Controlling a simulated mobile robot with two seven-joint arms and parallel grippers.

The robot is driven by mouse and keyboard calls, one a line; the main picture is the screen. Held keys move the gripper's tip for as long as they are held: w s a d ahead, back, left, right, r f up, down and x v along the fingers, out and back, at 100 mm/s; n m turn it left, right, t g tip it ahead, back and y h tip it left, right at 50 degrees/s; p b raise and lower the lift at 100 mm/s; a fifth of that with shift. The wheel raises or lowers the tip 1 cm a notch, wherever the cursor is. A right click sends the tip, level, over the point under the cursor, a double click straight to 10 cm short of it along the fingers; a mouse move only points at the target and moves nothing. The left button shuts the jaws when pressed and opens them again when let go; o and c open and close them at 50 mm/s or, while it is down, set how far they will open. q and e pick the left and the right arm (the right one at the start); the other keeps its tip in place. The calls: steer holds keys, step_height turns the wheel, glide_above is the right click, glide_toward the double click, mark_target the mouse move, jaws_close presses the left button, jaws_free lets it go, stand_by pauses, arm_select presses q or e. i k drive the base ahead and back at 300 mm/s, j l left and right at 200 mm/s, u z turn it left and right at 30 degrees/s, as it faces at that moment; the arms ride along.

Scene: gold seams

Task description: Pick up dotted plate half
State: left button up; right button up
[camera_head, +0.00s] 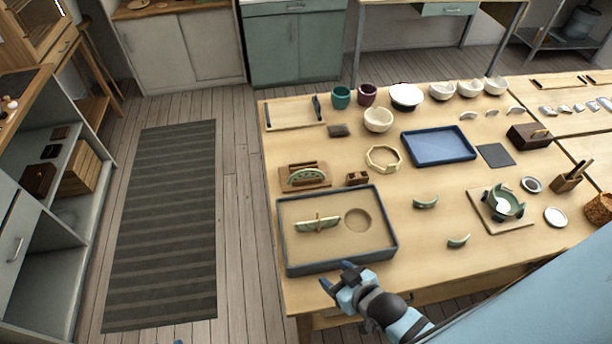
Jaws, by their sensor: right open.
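A pale green half-round plate piece (307,175) stands upright in a wooden stand (318,184) at the left of the table. Another green half piece (318,224) stands in the sand of a dark-rimmed tray (392,248), left of a round hollow. Dots are too small to make out surely on either piece. My right gripper (337,276) is open and empty at the tray's near edge, apart from both pieces. My left gripper is not in view.
Two green curved shards (426,203) (458,241) lie right of the tray. A green footed vessel (503,203) stands on a board farther right. A blue tray (438,146), a cream ring (383,159) and several bowls (378,119) are behind. Bare table lies around the shards.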

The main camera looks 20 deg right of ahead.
mark_target(303, 174)
steer(key=z, duration=0.85)
steer(key=k+j+z, duration=0.1)
steer(key=j, duration=0.2)
steer(key=k+j+z, duration=0.1)
steer(key=j+z, duration=0.2)
steer(key=j, duration=0.4)
steer(key=k+j+z, duration=0.2)
steer(key=j, duration=0.35)
steer(key=i+j+z, duration=0.1)
steer(key=j, duration=0.25)
steer(key=i+j+z, duration=0.25)
steer(key=j, duration=0.45)
steer(key=i+j+z, duration=0.1)
steer(key=i, duration=0.3)
steer(key=i+j+z, duration=0.1)
steer(key=i+j, duration=0.25)
